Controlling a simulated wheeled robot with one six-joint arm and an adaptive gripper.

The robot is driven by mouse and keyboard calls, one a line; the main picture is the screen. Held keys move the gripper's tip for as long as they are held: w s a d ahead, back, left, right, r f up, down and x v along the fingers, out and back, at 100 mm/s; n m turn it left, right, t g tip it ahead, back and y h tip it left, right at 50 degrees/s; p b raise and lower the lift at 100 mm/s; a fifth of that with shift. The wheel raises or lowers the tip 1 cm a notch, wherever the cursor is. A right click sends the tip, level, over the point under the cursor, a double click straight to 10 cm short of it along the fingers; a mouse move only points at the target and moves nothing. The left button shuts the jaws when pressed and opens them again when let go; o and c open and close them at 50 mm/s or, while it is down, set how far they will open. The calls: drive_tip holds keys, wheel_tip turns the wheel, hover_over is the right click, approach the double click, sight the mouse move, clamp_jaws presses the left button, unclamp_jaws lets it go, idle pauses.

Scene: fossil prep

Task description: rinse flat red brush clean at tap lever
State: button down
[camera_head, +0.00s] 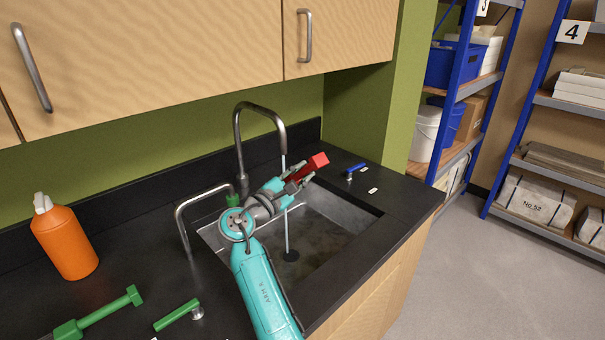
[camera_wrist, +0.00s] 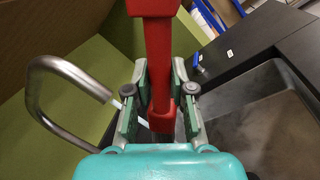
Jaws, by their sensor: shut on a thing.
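My gripper (camera_head: 297,180) is shut on the handle of a flat red brush (camera_head: 317,161) above the sink. In the wrist view the red brush (camera_wrist: 161,60) stands between the two fingers (camera_wrist: 160,105), its wide block at the top edge. The tall grey tap (camera_head: 238,130) arches over the sink, and a thin pale stream (camera_head: 287,235) runs down from it to the drain. The stream passes close to my gripper; I cannot tell whether it touches the brush. The tap (camera_wrist: 60,65) is left of my gripper in the wrist view. A blue tap lever (camera_head: 356,169) sits on the counter right of the sink.
A smaller tap (camera_head: 180,215) with a green tip stands left of the sink (camera_head: 350,215). A green lever (camera_head: 178,314), a green tool (camera_head: 100,313) and an orange bottle (camera_head: 65,240) are on the left counter. Cupboards (camera_head: 150,55) hang above. Blue-framed shelves are at the right.

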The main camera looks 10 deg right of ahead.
drive_tip(key=s+d+r, duration=0.1)
drive_tip(key=s+r, duration=0.2)
drive_tip(key=s, duration=0.9)
drive_tip(key=shift+d, duration=0.2)
idle(0.7)
